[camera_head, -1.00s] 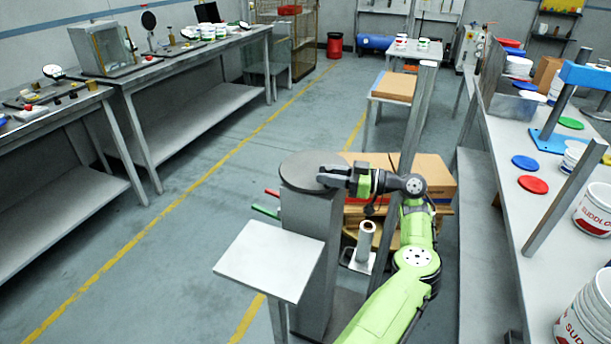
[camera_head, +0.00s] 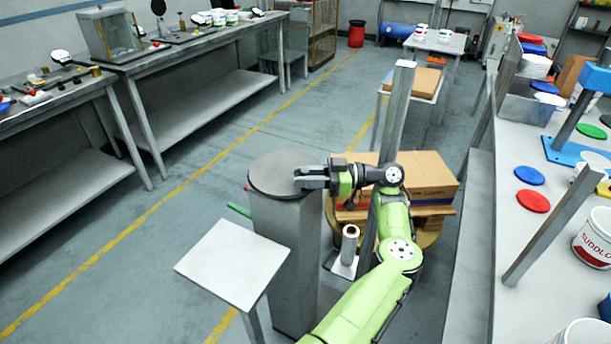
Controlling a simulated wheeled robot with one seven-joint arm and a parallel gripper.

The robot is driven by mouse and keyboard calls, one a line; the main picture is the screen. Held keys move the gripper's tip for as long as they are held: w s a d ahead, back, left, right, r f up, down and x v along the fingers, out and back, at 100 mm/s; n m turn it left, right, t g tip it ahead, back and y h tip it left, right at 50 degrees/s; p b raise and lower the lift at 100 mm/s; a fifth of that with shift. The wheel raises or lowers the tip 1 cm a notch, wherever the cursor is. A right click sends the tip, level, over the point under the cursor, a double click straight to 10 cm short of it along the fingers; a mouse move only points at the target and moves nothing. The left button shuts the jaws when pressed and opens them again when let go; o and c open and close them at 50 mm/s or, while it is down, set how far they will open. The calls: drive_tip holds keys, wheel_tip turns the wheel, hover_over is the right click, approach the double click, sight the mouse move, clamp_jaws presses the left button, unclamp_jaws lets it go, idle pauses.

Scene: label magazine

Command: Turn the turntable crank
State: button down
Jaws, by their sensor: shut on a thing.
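The turntable is a dark grey round plate (camera_head: 270,174) on top of a tall grey pedestal (camera_head: 285,255), near the middle of the view. My gripper (camera_head: 303,178) lies level over the right part of the plate, reaching in from the right. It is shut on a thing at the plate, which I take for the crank. The crank itself is hidden by the gripper's fingers, so its shape and angle do not show. My green arm comes up from the bottom of the view.
A small white table (camera_head: 232,262) stands in front of the pedestal. A green bar (camera_head: 239,209) sticks out at its left. Cardboard boxes (camera_head: 430,177), a grey post (camera_head: 396,110) and a white roll (camera_head: 350,243) stand close on the right. The left aisle floor is clear.

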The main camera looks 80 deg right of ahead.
drive_tip(key=shift+r, duration=0.1)
drive_tip(key=c, duration=1)
unclamp_jaws()
drive_tip(key=shift+w, duration=0.1)
wheel_tip(320, 180, up, 10)
drive_tip(key=shift+f+p, duration=0.1)
drive_tip(key=shift+p, duration=1.05)
drive_tip(key=shift+c, duration=0.3)
